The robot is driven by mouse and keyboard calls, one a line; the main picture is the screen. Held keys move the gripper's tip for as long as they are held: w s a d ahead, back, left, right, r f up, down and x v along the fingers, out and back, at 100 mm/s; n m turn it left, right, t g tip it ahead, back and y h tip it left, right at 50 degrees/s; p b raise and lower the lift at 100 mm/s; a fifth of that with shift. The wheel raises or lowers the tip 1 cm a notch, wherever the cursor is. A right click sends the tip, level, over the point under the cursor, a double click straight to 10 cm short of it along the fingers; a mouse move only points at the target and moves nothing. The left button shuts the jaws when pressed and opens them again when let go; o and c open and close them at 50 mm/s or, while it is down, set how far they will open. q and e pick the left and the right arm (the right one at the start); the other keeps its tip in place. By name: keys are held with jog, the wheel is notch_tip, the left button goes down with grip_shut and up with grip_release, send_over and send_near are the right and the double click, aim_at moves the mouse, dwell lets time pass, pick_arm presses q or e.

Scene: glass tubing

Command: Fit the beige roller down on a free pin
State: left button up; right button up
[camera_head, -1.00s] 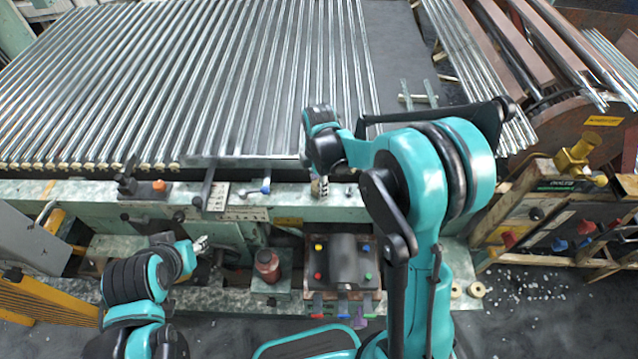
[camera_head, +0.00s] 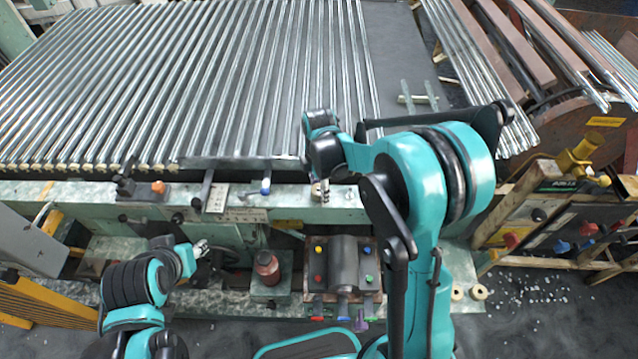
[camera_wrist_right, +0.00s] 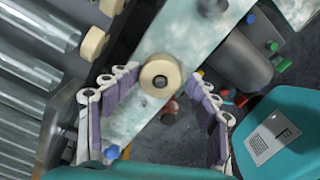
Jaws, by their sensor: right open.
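The beige roller (camera_wrist_right: 160,76) shows in the wrist view as a thick ring with a dark centre hole, over the pale green ledge (camera_wrist_right: 125,112). My right gripper (camera_wrist_right: 150,84) is open, its purple-padded fingers on either side of the roller with gaps visible. In the head view the right gripper (camera_head: 322,190) points down at the ledge (camera_head: 345,204), and the roller is mostly hidden by it. I cannot tell whether a pin is inside the roller. No free pin shows clearly. My left gripper (camera_head: 201,247) is small, low on the left, away from the roller; its jaws are unclear.
Glass tubes (camera_head: 240,80) lie in a row behind the ledge, many with beige rollers (camera_head: 60,166) at their near ends. A blue-tipped lever (camera_head: 266,186) stands left of the right gripper.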

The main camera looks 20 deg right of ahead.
notch_tip(320, 180, up, 12)
dwell(0.4)
jog(key=shift+s, duration=0.1)
dwell(0.3)
pick_arm(q)
notch_tip(320, 180, down, 3)
jog(key=b, duration=0.2)
jog(key=shift+r+b, duration=0.15)
jog(key=shift+b, duration=0.2)
pick_arm(e)
jog(key=s+d+f+m+t, duration=0.1)
jog(key=s+m+t, duration=0.2)
jog(key=s+m, duration=0.5)
jog(key=s+d+m+t, duration=0.1)
jog(key=s+m+t, duration=0.3)
jog(key=s+m, duration=0.4)
jog(key=m, duration=0.3)
jog(key=shift+s+d+f, duration=0.4)
pick_arm(q)
jog(key=shift+c, duration=0.3)
pick_arm(e)
jog(key=shift+c, duration=0.4)
